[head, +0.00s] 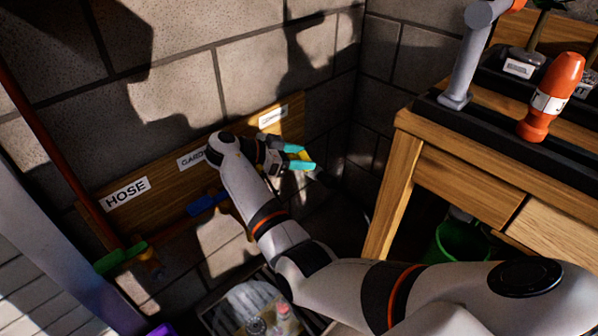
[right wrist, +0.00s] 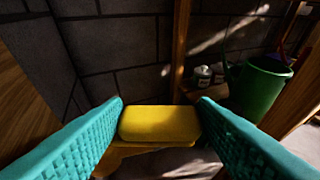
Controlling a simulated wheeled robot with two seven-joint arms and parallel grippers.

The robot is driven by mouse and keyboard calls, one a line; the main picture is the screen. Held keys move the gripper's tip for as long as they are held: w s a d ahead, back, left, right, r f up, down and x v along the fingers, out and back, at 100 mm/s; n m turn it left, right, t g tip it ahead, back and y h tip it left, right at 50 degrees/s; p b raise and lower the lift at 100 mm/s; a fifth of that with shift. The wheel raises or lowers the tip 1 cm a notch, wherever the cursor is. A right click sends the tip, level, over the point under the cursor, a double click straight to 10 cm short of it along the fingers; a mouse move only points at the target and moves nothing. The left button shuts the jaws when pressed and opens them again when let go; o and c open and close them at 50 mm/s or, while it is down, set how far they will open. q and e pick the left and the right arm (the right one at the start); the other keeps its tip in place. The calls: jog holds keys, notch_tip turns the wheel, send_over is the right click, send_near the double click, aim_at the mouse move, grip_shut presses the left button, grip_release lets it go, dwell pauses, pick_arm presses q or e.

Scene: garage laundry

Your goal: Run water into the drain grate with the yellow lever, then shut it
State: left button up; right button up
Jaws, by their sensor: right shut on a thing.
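My right gripper (head: 308,160) reaches to the right end of the wooden board on the wall. Its teal fingers are shut on the yellow lever (head: 298,155). In the right wrist view the lever's yellow block (right wrist: 160,122) sits between the two fingers (right wrist: 161,102). My right arm hides the pipe around the lever. A basin (head: 216,312) stands on the floor below the board, with a small round dark fitting (head: 256,326) in it; I cannot tell whether this is the drain grate. No running water is visible. My left gripper is not in view.
A blue lever (head: 207,203) and a green lever (head: 120,257) are on the pipes to the left, by labels including HOSE (head: 126,194). A wooden workbench (head: 440,175) stands at the right, with an orange bottle (head: 551,97) on it. A green watering can (right wrist: 262,85) stands near it.

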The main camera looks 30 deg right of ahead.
jog(key=shift+r, duration=0.1)
jog(key=o, duration=1.4)
jog(key=shift+p+v, duration=0.8)
jog(key=shift+v, duration=2.9)
jog(key=shift+w, duration=0.1)
jog(key=shift+c, duration=0.5)
